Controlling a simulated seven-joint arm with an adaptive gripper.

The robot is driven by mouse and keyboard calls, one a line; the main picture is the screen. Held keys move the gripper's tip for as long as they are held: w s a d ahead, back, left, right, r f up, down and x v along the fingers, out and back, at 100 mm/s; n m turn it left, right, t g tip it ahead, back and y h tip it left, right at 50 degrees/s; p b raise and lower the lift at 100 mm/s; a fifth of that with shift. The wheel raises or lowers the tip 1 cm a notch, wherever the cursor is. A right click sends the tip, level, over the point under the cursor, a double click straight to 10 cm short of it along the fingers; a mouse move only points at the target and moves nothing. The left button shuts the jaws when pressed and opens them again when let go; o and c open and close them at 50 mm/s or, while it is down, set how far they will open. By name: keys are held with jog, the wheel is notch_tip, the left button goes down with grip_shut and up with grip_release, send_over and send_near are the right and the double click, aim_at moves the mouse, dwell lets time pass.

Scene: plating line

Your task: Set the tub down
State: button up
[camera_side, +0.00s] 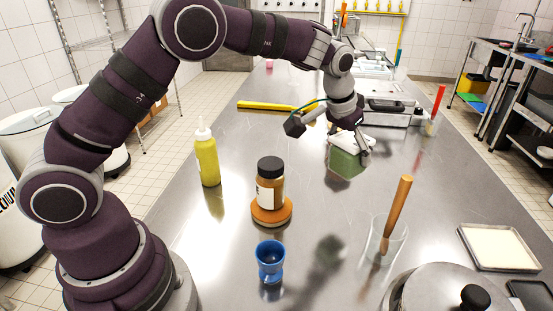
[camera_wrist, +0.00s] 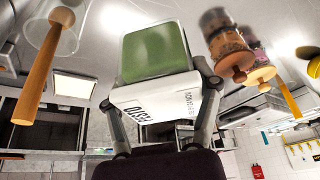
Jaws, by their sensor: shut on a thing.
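The tub (camera_side: 347,163) is a small block-shaped container with green sides and a white part, in the middle right of the side view. My gripper (camera_side: 350,141) is shut on it from above and appears to hold it above the steel table (camera_side: 225,245), with a gap below. In the wrist view the tub (camera_wrist: 155,52) shows a green face and a white face with dark lettering. The fingers of my gripper (camera_wrist: 155,90) press on its two sides there. The tub's far side is hidden.
A jar (camera_side: 270,185) on an orange base, a yellow squeeze bottle (camera_side: 207,160) and a blue cup (camera_side: 270,257) stand left of the tub. A glass (camera_side: 389,245) with a wooden-handled tool stands nearer, right. A tray (camera_side: 500,247) and pot lid (camera_side: 440,290) are front right. Table between is bare.

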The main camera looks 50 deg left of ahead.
aim_at(337, 172)
notch_tip(337, 172, down, 10)
jog(key=shift+f, duration=0.25)
jog(key=o, duration=1.3)
jog(key=shift+f, duration=0.15)
jog(key=shift+c, duration=0.2)
jog(key=v, duration=1.1)
jog(key=shift+r, duration=0.45)
jog(key=s+a+r, duration=0.1)
jog(key=s+r, duration=0.2)
jog(key=s, duration=0.6)
jog(key=s+a+r+t, duration=0.1)
jog(key=s+r, duration=0.3)
jog(key=s, duration=0.6)
jog(key=shift+a+r, duration=0.3)
jog(key=shift+a, duration=0.5)
